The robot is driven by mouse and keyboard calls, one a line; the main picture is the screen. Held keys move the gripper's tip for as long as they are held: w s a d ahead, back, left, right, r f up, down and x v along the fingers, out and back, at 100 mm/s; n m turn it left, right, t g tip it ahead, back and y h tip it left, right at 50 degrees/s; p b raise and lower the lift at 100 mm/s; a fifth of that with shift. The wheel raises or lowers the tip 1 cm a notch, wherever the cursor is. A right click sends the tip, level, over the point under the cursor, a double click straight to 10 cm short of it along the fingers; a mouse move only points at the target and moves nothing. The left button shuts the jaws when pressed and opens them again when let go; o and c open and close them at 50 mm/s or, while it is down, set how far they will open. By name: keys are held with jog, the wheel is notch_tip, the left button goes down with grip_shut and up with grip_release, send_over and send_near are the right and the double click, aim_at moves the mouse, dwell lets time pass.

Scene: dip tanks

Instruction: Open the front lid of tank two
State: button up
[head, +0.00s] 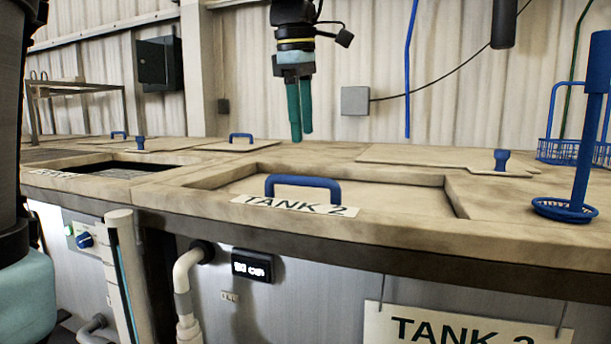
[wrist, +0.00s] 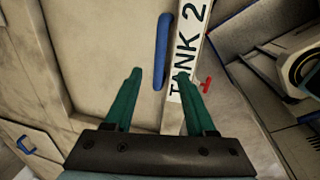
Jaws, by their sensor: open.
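Tank two's front lid (head: 390,197) is a flat beige panel lying closed in its recess. A blue bar handle (head: 303,182) stands at the lid's front edge, beside the white TANK 2 label (head: 296,206). My gripper (head: 300,138) is open and empty, with green fingers pointing down above the worktop, behind and above the handle as the head view shows it. The gap between fingers and handle is hard to judge.
A blue dipper (head: 575,160) stands upright at the right, with a blue wire basket (head: 560,148) behind it. A lid with a blue knob (head: 501,160) lies behind tank two's front lid. To the left is a dark open tank (head: 150,168). A TANK 2 sign (head: 465,325) hangs in front.

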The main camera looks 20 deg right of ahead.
aim_at(306, 177)
jog(key=f, duration=0.3)
jog(key=w+d+f, duration=0.1)
jog(key=f, duration=0.5)
jog(key=shift+w+d+f, duration=0.1)
jog(key=shift+w+d, duration=0.05)
grip_shut()
dwell(1.1)
